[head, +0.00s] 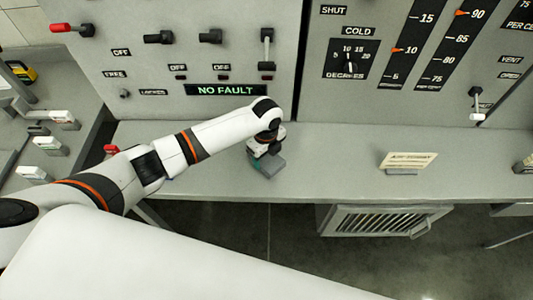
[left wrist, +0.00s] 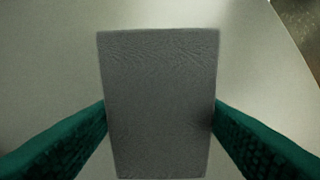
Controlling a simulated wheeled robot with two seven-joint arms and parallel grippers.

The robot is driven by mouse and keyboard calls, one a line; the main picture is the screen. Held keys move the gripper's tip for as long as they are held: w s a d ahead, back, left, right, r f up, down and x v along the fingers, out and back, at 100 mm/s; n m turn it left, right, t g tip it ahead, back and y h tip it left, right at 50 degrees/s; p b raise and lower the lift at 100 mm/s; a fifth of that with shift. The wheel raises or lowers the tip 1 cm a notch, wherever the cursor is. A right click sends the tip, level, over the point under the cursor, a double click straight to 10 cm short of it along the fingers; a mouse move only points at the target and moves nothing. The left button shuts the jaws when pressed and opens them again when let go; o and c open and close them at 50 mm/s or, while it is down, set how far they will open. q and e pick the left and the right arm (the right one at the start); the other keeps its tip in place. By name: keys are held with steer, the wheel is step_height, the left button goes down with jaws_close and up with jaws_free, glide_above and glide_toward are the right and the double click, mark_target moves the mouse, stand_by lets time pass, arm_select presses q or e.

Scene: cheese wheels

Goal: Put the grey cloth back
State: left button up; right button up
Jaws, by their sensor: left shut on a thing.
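The grey cloth (left wrist: 158,95) is a flat, rectangular, textured grey piece between the two green fingers of my left gripper in the left wrist view. My left gripper (head: 268,163) is shut on it, with a finger touching each side. In the head view the gripper is over the grey counter (head: 330,170), near its front edge, and the cloth (head: 273,170) shows only as a small grey patch by the fingers. I cannot tell whether the cloth touches the counter. My right gripper is not in view.
A control panel (head: 215,120) with levers and a "NO FAULT" display stands behind the counter. A small sign (head: 408,161) stands on the counter to the right. A vented box (head: 372,220) is below the counter. The counter between gripper and sign is clear.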

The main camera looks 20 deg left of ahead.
mark_target(266, 157)
arm_select(q)
steer(key=shift+f, duration=0.1)
steer(key=shift+a, duration=0.1)
steer(key=shift+f, duration=0.15)
steer(key=o, duration=0.9)
steer(key=shift+o, duration=0.4)
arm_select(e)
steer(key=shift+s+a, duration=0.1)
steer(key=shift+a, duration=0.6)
arm_select(q)
steer(key=shift+r, duration=0.45)
step_height(266, 157, up, 12)
steer(key=b, duration=0.3)
steer(key=shift+f, duration=0.25)
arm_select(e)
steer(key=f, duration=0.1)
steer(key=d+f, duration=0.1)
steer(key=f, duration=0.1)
